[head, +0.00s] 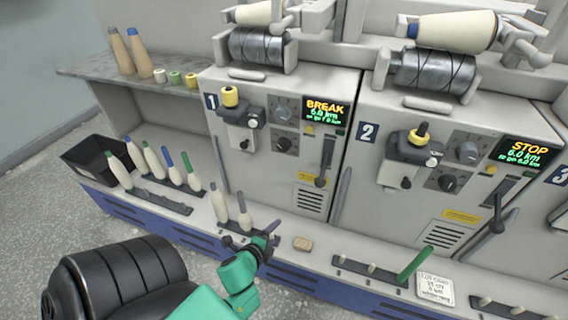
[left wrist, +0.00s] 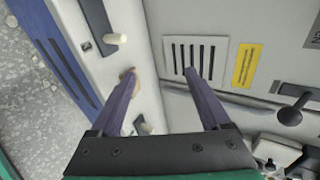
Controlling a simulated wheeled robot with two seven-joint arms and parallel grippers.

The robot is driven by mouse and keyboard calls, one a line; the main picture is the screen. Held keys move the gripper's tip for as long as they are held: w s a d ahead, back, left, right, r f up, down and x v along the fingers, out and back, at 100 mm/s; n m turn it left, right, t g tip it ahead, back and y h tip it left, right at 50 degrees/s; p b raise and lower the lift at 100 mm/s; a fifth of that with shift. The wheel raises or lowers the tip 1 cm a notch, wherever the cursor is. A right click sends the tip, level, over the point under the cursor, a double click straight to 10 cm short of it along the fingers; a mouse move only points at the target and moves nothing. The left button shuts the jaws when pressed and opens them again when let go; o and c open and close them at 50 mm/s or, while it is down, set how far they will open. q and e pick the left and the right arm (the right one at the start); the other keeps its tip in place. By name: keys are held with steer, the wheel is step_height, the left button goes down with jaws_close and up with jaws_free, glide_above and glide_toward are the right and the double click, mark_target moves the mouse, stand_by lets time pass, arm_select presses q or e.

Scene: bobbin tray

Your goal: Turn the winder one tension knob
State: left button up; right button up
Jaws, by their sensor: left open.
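Winder one (head: 250,180) carries a "1" label and a screen (head: 325,110) reading BREAK. Its front has two dark round knobs, an upper one (head: 283,110) and a lower one (head: 285,144). Left of them is a grey unit with a yellow-topped post (head: 229,96). I cannot tell for sure which is the tension knob. My left gripper (head: 268,238) is low in front of winder one, over the ledge, well below the knobs. In the left wrist view its purple fingers (left wrist: 161,73) are spread apart and empty, with a vented panel beyond. My right gripper is not in view.
Cream bobbins (head: 219,203) stand on the ledge close by my left gripper. A small brown block (head: 303,243) lies just right of it. A lever (head: 321,181) sticks out from winder one's front. Winder two (head: 400,215) stands to the right; a black bin (head: 92,157) is at left.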

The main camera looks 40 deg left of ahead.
arm_select(q)
steer(key=w+a+r+m+t+y+b, duration=0.1)
steer(key=a+r+m+t+b, duration=0.15)
steer(key=r, duration=0.35)
steer(key=a+r+m+t+y+b, duration=0.1)
steer(key=r+m+b, duration=0.2)
steer(key=r, duration=0.3)
steer(key=m+t+y, duration=0.1)
steer(key=m+t, duration=0.1)
steer(key=m, duration=0.2)
glide_toward(282, 148)
steer(key=v, duration=0.5)
steer(key=shift+n, duration=0.25)
steer(key=p+x, duration=0.2)
steer(key=x, duration=1.1)
steer(key=shift+w, duration=0.2)
steer(key=shift+w+a, duration=0.2)
steer(key=shift+w, duration=0.2)
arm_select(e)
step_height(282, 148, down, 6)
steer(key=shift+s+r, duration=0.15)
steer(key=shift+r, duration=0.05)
arm_select(q)
jaws_close()
